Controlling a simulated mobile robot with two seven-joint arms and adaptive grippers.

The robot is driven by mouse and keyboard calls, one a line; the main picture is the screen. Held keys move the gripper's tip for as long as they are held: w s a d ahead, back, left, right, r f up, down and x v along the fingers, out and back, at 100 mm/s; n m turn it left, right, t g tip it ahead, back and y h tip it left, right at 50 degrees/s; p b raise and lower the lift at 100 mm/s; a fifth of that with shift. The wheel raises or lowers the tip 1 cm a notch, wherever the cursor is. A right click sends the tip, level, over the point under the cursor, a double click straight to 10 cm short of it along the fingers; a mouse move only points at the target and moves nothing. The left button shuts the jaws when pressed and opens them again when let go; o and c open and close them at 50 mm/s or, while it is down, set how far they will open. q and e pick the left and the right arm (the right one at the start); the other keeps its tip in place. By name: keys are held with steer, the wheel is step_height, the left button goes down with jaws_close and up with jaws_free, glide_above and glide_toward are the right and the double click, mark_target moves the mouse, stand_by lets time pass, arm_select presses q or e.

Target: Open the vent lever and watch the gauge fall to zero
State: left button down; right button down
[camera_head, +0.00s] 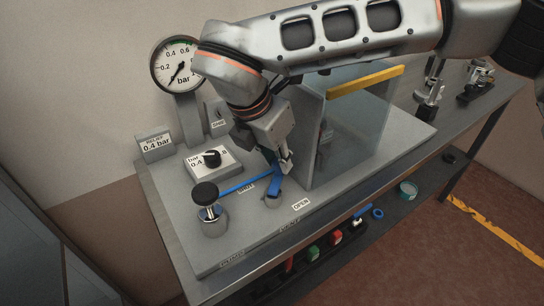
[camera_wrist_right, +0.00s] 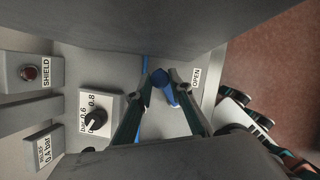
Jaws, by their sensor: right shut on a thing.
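The pressure gauge (camera_head: 176,66) stands at the back left of the panel. Its needle points to the lower left, below the 0.2 mark. The blue vent lever (camera_head: 274,187) sits on the grey panel between the SHUT label (camera_head: 246,188) and the OPEN label (camera_head: 301,203). My right gripper (camera_head: 284,167) comes down from above and is shut on the lever. In the right wrist view the blue lever (camera_wrist_right: 167,90) shows between the fingertips (camera_wrist_right: 165,82). The fingers hide part of the lever in the head view. My left gripper is not in view.
A clear shield with a yellow edge bar (camera_head: 365,81) stands right of my gripper. A regulator dial (camera_head: 211,158), a RELIEF 0.4 bar block (camera_head: 155,147) and a black-topped knob (camera_head: 206,195) are at left.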

steer(key=m, duration=0.1)
steer(key=d+m, duration=0.1)
steer(key=m, duration=0.1)
steer(key=shift+s+r+g+h, duration=0.1)
steer(key=shift+s+g+h, duration=0.05)
steer(key=shift+g+h, duration=0.25)
steer(key=shift+s+d+m+g+h+p, duration=0.2)
steer(key=shift+d+m+g+h+p, duration=0.15)
steer(key=shift+m, duration=0.85)
steer(key=shift+s+d+m+g, duration=0.2)
steer(key=shift+m+g, duration=0.15)
steer(key=shift+m, duration=0.25)
steer(key=shift+s+d+m, duration=0.15)
steer(key=shift+m, duration=0.65)
steer(key=shift+g, duration=0.3)
steer(key=c, duration=1.8)
jaws_free()
